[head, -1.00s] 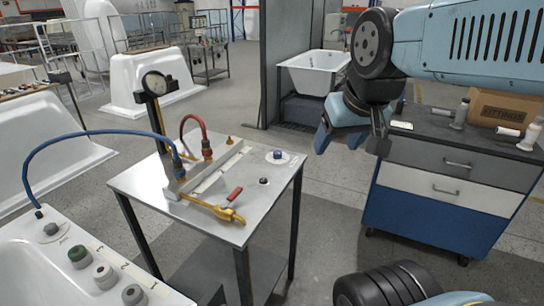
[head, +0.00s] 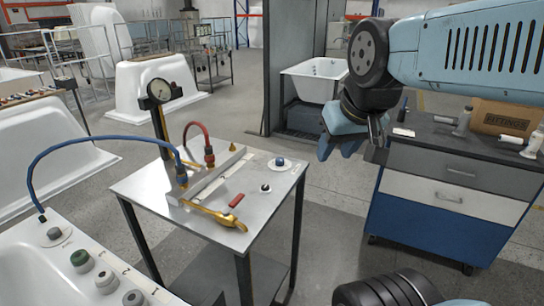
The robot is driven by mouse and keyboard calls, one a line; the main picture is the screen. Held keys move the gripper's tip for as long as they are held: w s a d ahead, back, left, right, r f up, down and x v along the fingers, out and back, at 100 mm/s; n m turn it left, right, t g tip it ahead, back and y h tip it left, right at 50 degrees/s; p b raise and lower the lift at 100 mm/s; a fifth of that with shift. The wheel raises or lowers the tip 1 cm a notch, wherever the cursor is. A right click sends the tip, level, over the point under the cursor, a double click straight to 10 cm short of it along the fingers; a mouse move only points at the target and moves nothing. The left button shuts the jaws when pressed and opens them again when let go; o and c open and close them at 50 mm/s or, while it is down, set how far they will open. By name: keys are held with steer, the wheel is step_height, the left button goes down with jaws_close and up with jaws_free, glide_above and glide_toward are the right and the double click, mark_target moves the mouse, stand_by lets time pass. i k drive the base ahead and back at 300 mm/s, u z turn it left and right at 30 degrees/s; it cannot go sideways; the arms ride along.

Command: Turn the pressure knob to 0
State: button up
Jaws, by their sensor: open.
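A metal table (head: 135,187) carries the test rig. A blue knob (head: 280,161) sits on a round pale dial plate at the table's far right corner; its markings are too small to read. A small black knob (head: 265,187) is in front of it. I cannot tell for sure which is the pressure knob. A round pressure gauge (head: 159,91) stands on a dark post at the back left; its reading is unclear. My gripper (head: 338,150) is open and empty, with light-blue fingers, in the air to the right of the table, apart from the knobs.
A tub rim at lower left bears a green knob (head: 80,259) and grey ones. A drawer cabinet (head: 430,205) stands right; floor lies between.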

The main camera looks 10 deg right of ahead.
mark_target(280, 162)
steer(key=z, duration=0.95)
steer(key=i, duration=0.1)
steer(key=u, duration=2.95)
steer(key=k, duration=1.25)
steer(key=z, duration=0.95)
steer(key=i, duration=1)
steer(key=z, duration=0.1)
